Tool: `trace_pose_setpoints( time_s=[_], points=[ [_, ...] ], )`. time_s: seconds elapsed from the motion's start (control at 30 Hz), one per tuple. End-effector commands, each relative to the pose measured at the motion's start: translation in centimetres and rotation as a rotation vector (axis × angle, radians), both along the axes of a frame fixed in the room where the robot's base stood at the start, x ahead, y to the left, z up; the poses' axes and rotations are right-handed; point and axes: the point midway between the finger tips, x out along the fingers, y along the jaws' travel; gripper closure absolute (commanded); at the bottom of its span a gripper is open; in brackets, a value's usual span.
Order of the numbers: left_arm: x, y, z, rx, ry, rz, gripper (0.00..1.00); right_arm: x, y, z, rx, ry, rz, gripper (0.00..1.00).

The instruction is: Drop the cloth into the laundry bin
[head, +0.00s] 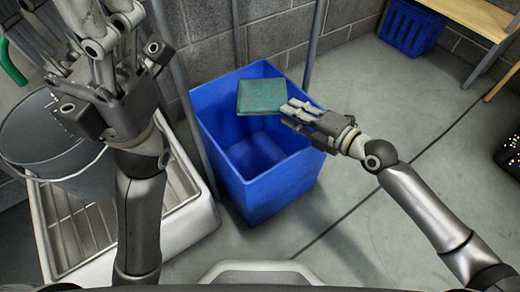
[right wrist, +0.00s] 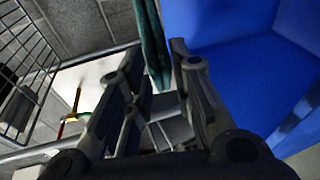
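The cloth (head: 262,96) is a flat, dull green piece above the opening of the blue laundry bin (head: 268,200), toward its far side. My right gripper (head: 292,112) reaches over the bin's right side and is shut on the cloth's near right edge. In the right wrist view the cloth (right wrist: 150,42) is seen edge-on between the fingers, with the blue bin wall (right wrist: 235,75) to the right. My left gripper (head: 98,28) is raised at the upper left, its fingers spread and empty, well away from the cloth.
A grey bucket (head: 50,140) stands on a white sink with a metal rack (head: 75,225), left of the bin. A blue crate (head: 410,27) and a wooden bench (head: 475,15) are at the upper right.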

Motion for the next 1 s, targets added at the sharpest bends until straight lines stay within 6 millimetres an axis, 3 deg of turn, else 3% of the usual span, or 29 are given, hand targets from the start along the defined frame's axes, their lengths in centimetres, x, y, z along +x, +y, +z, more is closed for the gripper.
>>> trace_pose_setpoints(
  time_s=[0.2, 0.57, 1.0],
  points=[
    [0.0, 0.0, 0.0, 0.0, 0.0, 0.0, 0.39, 0.0, 0.0, 0.0, 0.001, -0.001, 0.0, 0.54],
    [0.1, 0.0, -0.1, 0.0, 0.002, 0.0, 0.39, -0.2, -0.2, 0.0, -0.001, 0.001, 0.0, 0.54],
    [0.0, 0.0, 0.0, 0.0, 0.001, 0.0, 0.39, -4.0, -4.2, 1.0, -0.006, 0.001, 0.001, 0.54]
  ],
)
